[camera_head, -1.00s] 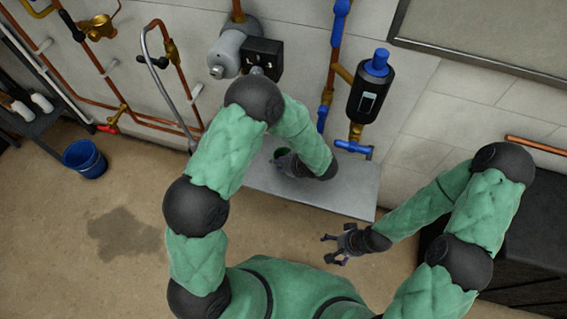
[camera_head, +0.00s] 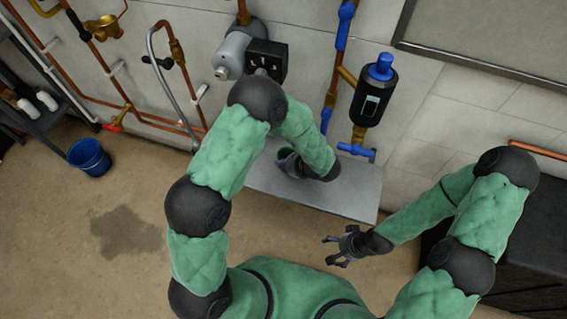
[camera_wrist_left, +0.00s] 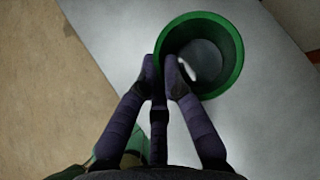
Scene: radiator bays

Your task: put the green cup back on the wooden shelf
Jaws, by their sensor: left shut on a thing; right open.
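The green cup (camera_wrist_left: 235,62) is seen from above in the left wrist view, with its mouth toward the camera. In the head view only a bit of its green rim (camera_head: 285,152) shows. My left gripper (camera_wrist_left: 160,70) is shut on the left side of the cup's rim. In the head view the left gripper (camera_head: 290,163) is over the grey bench, partly hidden by its arm. I cannot tell whether the cup touches the bench. My right gripper (camera_head: 343,246) is open and empty in front of the bench. I see no clearly wooden shelf.
The grey bench (camera_head: 345,198) is clear on its right part. Pipes, a grey valve unit (camera_head: 232,55) and a black blue-capped device (camera_head: 374,95) are on the wall above. A blue bucket (camera_head: 90,157) stands on the floor, near a dark rack (camera_head: 40,122) at left.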

